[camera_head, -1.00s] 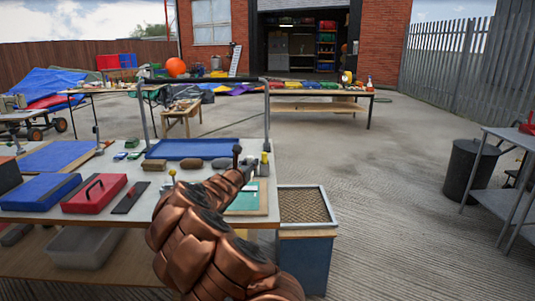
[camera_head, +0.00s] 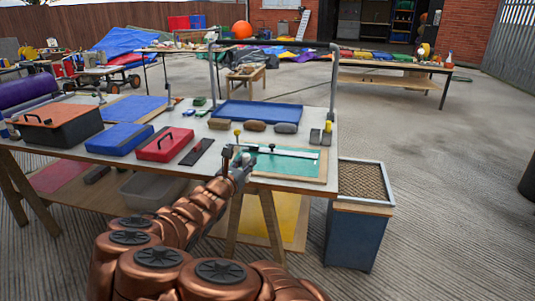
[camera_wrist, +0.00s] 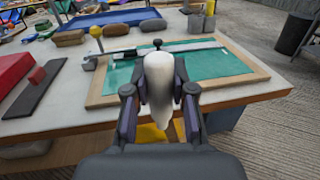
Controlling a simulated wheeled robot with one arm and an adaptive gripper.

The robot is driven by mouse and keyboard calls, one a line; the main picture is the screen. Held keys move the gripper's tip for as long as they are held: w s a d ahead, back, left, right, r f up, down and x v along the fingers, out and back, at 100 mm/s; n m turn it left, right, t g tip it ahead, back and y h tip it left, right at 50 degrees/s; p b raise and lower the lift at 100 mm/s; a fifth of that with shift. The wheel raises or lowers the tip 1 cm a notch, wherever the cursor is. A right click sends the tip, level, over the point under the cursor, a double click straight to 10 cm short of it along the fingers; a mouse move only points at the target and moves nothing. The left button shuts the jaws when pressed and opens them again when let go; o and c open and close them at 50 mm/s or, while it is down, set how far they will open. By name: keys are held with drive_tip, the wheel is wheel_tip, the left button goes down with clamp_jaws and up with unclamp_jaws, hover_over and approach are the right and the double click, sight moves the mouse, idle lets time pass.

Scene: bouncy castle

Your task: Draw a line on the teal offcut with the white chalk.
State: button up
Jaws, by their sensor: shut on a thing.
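The teal offcut (camera_head: 295,168) lies flat on a wooden board (camera_head: 325,163) at the right end of the workbench; it also shows in the wrist view (camera_wrist: 225,66). A pale straightedge with a dark clamp-like end (camera_head: 285,152) lies across its far part. My gripper (camera_wrist: 160,98) is shut on the white chalk (camera_wrist: 159,76), which stands between the fingers in the wrist view. In the head view my gripper (camera_head: 240,168) is at the board's left front corner. I cannot tell whether the chalk touches the offcut. No chalk mark is visible on it.
A yellow-knobbed tool (camera_head: 237,135) stands behind the board's left corner. Brown blocks (camera_head: 255,126), grey blocks (camera_head: 320,137) and a blue tray (camera_head: 258,113) lie behind. A black flat tool (camera_head: 197,152) and red case (camera_head: 165,145) are left. A blue bin (camera_head: 355,235) stands right.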

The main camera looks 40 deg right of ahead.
drive_tip(key=w+a+f+n+t, duration=0.1)
drive_tip(key=a+f, duration=0.1)
drive_tip(key=a, duration=1.1)
drive_tip(key=w+a+f+n+t+y, duration=0.1)
drive_tip(key=a+f, duration=0.1)
drive_tip(key=a, duration=1)
drive_tip(key=shift+a+f+y, duration=0.3)
drive_tip(key=shift+a+f, duration=0.05)
drive_tip(key=shift+s, duration=0.15)
